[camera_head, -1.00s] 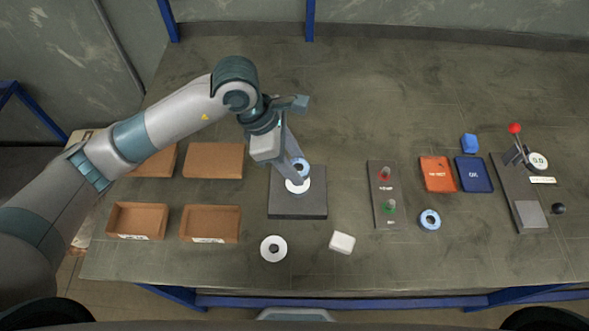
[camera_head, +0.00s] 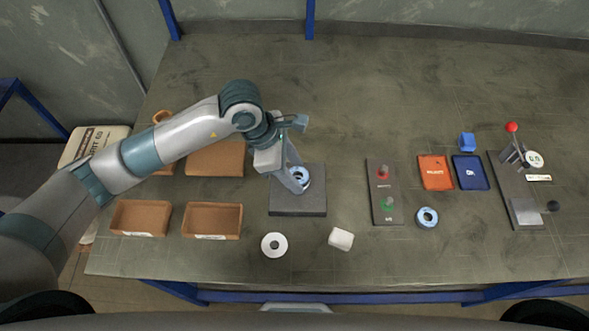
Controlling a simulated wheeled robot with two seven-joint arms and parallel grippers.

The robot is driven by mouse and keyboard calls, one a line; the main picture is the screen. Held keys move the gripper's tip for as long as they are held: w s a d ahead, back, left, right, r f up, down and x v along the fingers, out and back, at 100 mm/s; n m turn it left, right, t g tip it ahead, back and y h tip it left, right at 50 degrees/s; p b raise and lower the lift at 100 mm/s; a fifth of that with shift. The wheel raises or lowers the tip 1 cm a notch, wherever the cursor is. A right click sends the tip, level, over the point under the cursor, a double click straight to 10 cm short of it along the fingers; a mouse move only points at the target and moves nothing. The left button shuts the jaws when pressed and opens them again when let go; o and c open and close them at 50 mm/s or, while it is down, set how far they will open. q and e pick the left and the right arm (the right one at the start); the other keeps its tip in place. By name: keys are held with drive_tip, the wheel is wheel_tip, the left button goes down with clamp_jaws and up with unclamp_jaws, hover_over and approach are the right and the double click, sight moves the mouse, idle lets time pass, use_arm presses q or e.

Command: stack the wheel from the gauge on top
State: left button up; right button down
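My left gripper (camera_head: 298,184) is low over the dark square plate (camera_head: 310,208) near the middle of the table. A blue-rimmed wheel (camera_head: 302,174) is between its fingers, over the plate. Whether the fingers still press on the wheel cannot be made out. A white part under the wheel is mostly hidden. A second blue-rimmed wheel (camera_head: 427,217) lies on the table right of the button panel. A white wheel (camera_head: 274,245) lies in front of the plate. The gauge (camera_head: 535,159), with a red-knobbed lever (camera_head: 512,128), stands at the right on a dark base. My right gripper is not in view.
Brown bins (camera_head: 213,221) stand at the left. A white block (camera_head: 341,238) lies right of the white wheel. The table's back is clear.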

use_arm(q)
drive_tip(key=shift+o, duration=1.2)
drive_tip(key=shift+r, duration=0.1)
drive_tip(key=shift+r, duration=0.2)
drive_tip(key=b+v, duration=0.4)
drive_tip(key=v, duration=0.7)
drive_tip(key=shift+a+r+b, duration=0.25)
drive_tip(key=shift+r+b, duration=0.1)
